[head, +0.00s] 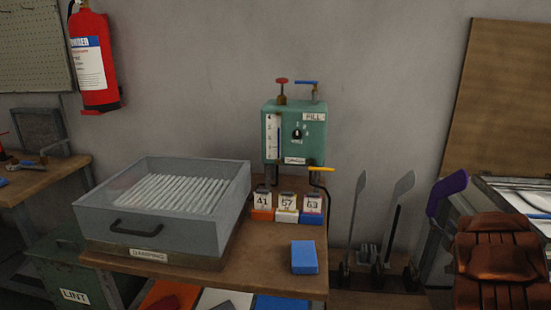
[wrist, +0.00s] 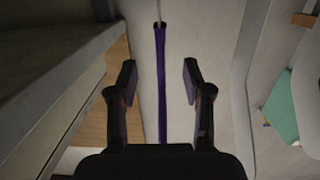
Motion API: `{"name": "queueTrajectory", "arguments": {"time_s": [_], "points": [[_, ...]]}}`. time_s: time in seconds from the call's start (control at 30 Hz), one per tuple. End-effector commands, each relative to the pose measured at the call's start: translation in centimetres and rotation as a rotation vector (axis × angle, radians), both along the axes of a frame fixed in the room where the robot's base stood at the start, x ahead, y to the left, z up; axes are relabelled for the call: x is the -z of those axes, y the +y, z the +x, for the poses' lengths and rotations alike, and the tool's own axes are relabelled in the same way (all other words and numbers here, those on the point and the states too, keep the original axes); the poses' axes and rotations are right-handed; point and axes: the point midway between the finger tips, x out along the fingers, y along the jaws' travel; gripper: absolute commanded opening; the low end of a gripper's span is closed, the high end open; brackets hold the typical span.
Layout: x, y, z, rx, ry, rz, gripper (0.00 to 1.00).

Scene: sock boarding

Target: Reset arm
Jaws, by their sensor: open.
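My gripper (wrist: 158,72) is open in the wrist view, with its two dark fingers apart. A narrow purple strip (wrist: 161,88) runs between the fingers, with a gap on each side. It looks like the edge of the purple-covered board (head: 446,193) that stands at the right in the head view, beside my copper-brown arm. The gripper's fingers cannot be made out in the head view. Two bare grey boards (head: 399,195) stand upright on a low rack left of the purple one.
A grey drawer-like box (head: 215,225) with pale rods sits on the wooden bench (head: 240,270). A green FILL unit (head: 290,148), numbered tags (head: 287,203) and a blue block (head: 304,257) are also there. A pale machine (head: 515,195) stands at the far right.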

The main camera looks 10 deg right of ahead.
Motion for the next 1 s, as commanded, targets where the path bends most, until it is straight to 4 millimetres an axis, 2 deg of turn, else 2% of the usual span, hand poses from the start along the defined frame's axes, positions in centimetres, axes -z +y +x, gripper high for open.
{"name": "queueTrajectory", "arguments": {"time_s": [0.27, 0.47, 0.57, 0.77, 1.0], "points": [[-1.5, 2.0, 0.0, 0.101, 0.156, -0.027, 0.50], [-2.6, 5.4, -1.7, 0.204, 0.338, -0.019, 0.50], [-2.7, 7.8, -3.2, 0.241, 0.432, 0.001, 0.50], [-2.8, 13.9, -6.9, 0.278, 0.617, 0.060, 0.50], [-1.7, 23.3, -13.2, 0.245, 0.865, 0.156, 0.50]]}}
